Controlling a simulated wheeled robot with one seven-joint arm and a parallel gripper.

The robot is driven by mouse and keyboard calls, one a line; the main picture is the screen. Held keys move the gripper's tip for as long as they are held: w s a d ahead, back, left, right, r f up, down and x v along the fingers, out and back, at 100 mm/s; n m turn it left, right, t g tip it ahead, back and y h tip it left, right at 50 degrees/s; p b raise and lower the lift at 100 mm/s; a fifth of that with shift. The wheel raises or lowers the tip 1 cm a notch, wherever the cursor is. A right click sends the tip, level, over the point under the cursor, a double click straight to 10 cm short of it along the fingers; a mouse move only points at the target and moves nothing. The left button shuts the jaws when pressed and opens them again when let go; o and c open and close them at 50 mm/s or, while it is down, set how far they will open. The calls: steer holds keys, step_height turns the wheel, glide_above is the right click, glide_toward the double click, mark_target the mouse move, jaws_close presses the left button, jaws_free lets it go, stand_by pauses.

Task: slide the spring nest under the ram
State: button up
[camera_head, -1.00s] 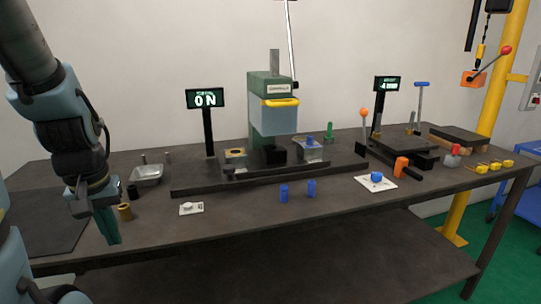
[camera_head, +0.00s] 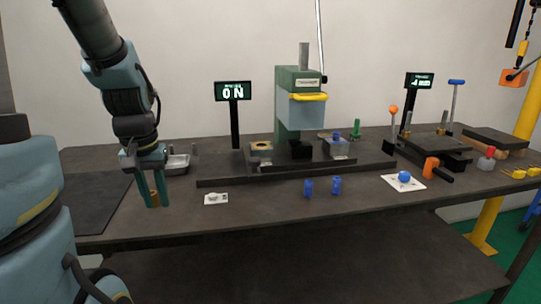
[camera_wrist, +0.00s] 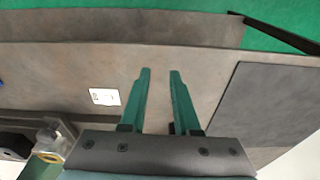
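The green press (camera_head: 298,95) stands at the table's middle, its ram head with a yellow bar raised above a dark base rail (camera_head: 225,182). On the rail, a block with a yellow ring on top (camera_head: 261,147) sits left of the ram and a grey, clear-looking block with a blue top (camera_head: 337,149) sits right of it. A black block (camera_head: 301,150) is below the ram. I cannot tell which of these is the spring nest. My gripper (camera_head: 155,202) points down at the table's left, far from the press. The wrist view shows its green fingers (camera_wrist: 160,72) apart, with nothing held.
A black mat (camera_head: 85,207) covers the left end.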

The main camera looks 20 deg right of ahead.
steer(key=o, duration=0.5)
steer(key=w+d+r+m, duration=0.1)
steer(key=w+d, duration=0.2)
steer(key=d, duration=0.1)
steer(key=w+d+r+m+b, duration=0.1)
steer(key=w+d+r+m, duration=0.1)
steer(key=w+d, duration=0.1)
steer(key=w+d+r+m, duration=0.1)
steer(key=w+d, duration=0.2)
steer(key=d, duration=0.2)
steer(key=shift+w+d+r+g+b, duration=0.2)
steer(key=shift+g+b, duration=0.1)
steer(key=shift+b, duration=0.1)
steer(key=shift+c, duration=0.2)
steer(key=shift+o, duration=1.2)
steer(key=w+d+r+m, duration=0.2)
steer(key=d+r, duration=0.1)
steer(key=d, duration=0.4)
steer(key=shift+d+m+b, duration=0.2)
steer(key=shift+m+b, duration=0.1)
steer(key=shift+b, duration=0.15)
steer(key=m, duration=0.2)
glide_toward(254, 159)
steer(key=shift+g, duration=0.4)
steer(key=f, duration=0.9)
steer(key=shift+w+d, duration=0.1)
steer(key=shift+w, duration=0.2)
jaws_close()
